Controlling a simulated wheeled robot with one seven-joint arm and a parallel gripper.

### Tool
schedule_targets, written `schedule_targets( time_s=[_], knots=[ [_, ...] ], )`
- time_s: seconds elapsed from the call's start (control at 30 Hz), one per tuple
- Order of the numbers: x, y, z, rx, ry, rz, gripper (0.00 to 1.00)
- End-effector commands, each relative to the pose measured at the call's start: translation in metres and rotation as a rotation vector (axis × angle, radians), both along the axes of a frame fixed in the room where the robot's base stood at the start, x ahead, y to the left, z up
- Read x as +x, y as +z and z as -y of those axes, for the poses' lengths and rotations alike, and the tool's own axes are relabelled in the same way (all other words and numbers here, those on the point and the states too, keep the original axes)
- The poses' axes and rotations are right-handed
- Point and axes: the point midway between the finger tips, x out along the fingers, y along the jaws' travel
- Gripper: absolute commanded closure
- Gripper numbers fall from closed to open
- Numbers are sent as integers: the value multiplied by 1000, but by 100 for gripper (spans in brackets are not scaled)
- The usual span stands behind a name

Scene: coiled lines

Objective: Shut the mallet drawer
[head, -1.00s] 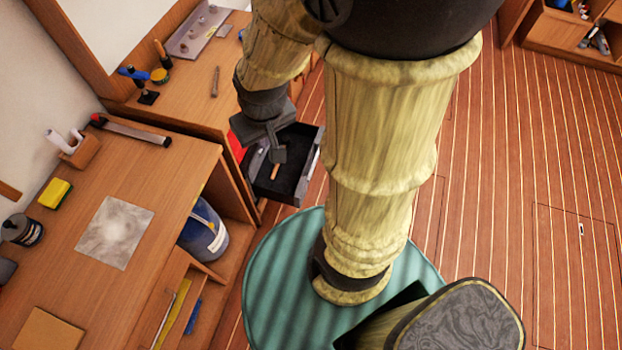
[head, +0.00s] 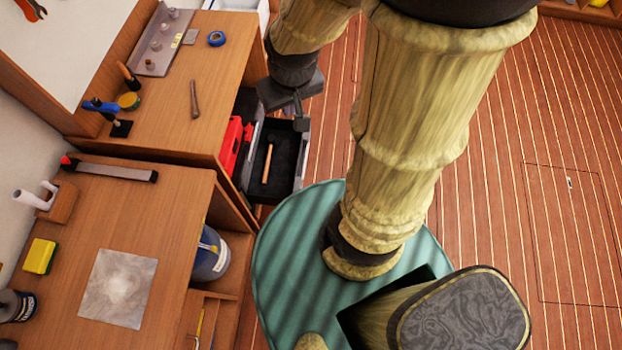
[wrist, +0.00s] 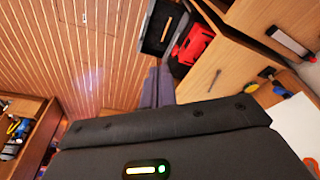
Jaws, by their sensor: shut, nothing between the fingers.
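The mallet drawer (head: 286,186) stands open below the bench top at the cabinet's right side. It is dark inside, and a mallet lies in it with its wooden handle (head: 267,163) showing. The open drawer (wrist: 150,47) and the handle (wrist: 166,29) also show at the top of the wrist view. My gripper (head: 298,108) is shut and empty, near the drawer's far end in the head view. I cannot tell whether it touches the drawer. Its closed fingers (wrist: 157,74) point toward the drawer in the wrist view.
A red object (head: 231,144) sits beside the drawer at the cabinet. The bench top (head: 170,120) holds a loose handle-like tool (head: 195,99) and a blue tape roll (head: 216,39). Open plank floor (head: 500,180) lies to the right.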

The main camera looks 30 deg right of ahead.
Motion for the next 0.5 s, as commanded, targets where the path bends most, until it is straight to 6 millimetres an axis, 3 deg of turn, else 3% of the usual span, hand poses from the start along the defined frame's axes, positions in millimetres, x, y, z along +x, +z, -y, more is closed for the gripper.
schedule_targets(
  time_s=[0.33, 0.5],
  knots=[
    [0, -1, 0, 0, -2, -1, 100],
    [5, -28, 5, 22, -60, -32, 100]
  ],
)
